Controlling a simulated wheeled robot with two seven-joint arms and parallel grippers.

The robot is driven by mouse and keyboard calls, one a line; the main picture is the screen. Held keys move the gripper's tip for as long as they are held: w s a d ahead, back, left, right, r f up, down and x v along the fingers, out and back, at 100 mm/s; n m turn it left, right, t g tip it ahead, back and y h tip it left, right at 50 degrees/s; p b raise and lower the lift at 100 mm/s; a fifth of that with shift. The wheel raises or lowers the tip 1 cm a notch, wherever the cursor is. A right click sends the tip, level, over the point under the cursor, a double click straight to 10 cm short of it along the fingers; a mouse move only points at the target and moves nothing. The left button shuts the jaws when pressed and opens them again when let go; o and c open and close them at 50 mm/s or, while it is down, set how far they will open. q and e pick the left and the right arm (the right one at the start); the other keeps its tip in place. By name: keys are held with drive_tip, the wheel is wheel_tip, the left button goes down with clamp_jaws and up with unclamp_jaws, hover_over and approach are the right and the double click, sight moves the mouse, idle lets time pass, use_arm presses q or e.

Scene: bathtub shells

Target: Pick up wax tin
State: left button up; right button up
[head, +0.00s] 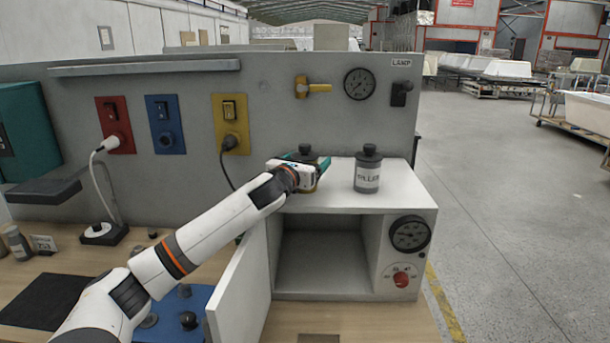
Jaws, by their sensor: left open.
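A tin with a dark knobbed lid (305,149) stands on top of the white oven cabinet (395,193), near its left end. It is probably the wax tin, but no label on it shows. My left gripper (307,160) is open, with its teal fingers at either side of this tin. The gripper body hides much of the tin, and I cannot tell whether the fingers touch it. A grey tin with a dark lid and a white label (367,178), which seems to read "FILLER", stands to the right, apart from the gripper. My right gripper is not in view.
The cabinet door (240,290) hangs open below my left arm. A gauge (410,233) and red knob (401,279) are on the cabinet front. A grey panel with coloured switches (229,122) rises behind. The cabinet top is clear around the labelled tin.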

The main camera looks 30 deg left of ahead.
use_arm(q)
drive_tip(key=shift+w, duration=0.45)
drive_tip(key=shift+s+a, duration=0.1)
drive_tip(key=shift+c, duration=1.4)
drive_tip(key=c, duration=0.9)
drive_tip(key=shift+c, duration=0.9)
drive_tip(key=shift+r, duration=0.15)
